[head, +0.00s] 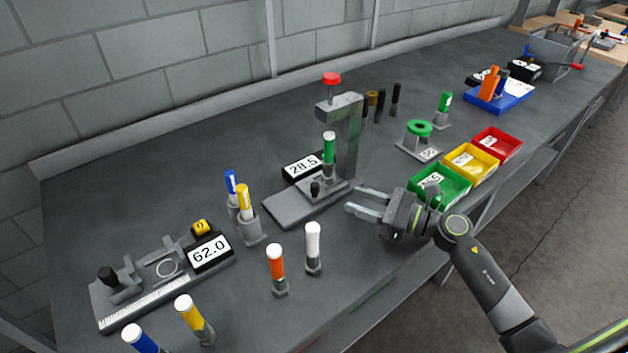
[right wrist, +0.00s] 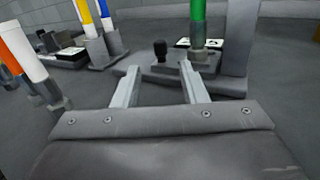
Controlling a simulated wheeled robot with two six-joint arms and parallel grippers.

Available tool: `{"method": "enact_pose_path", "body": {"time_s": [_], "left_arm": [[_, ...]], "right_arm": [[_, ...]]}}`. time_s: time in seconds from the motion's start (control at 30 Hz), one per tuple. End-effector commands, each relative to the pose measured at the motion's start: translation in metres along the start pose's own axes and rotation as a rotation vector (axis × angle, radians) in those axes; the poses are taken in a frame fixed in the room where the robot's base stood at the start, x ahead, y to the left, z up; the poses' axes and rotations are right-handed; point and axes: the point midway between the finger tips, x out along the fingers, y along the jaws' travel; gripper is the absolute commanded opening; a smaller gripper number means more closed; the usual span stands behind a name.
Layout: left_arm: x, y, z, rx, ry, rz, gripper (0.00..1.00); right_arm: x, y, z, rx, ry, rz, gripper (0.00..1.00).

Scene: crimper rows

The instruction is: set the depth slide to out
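A grey press (head: 348,140) with a red top knob stands mid-bench. A green marker-like piece (head: 329,148) stands upright in it, and it also shows in the right wrist view (right wrist: 197,22). On its base is what looks like the depth slide, with a small black knob (head: 315,188); the knob shows in the right wrist view (right wrist: 160,50), ahead between my fingers. Which position the slide is in, I cannot tell. My right gripper (head: 352,198) is open and empty, to the right of the press base, fingers pointing at it. My left gripper is not in view.
A display reading 28.5 (head: 303,166) sits behind the press base. White (head: 313,245) and orange (head: 276,265) upright pieces stand in front. A ruler gauge (head: 150,300) lies left. Green (head: 462,190), yellow and red bins line the front edge at right.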

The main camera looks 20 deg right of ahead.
Motion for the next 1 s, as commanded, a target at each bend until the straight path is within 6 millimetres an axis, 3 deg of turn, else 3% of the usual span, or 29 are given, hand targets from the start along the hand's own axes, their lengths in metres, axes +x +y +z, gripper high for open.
{"method": "enact_pose_path", "body": {"time_s": [0.5,0.7,1.0], "left_arm": [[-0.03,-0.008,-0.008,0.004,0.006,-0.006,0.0],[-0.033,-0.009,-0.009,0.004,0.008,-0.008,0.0],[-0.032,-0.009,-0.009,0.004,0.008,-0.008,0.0]], "right_arm": [[0.097,0.0,0.002,0.002,-0.001,0.0,0.39],[0.112,0.0,0.0,0.001,0.0,0.0,0.39],[0.113,0.0,-0.001,0.0,0.001,-0.001,0.39]]}}
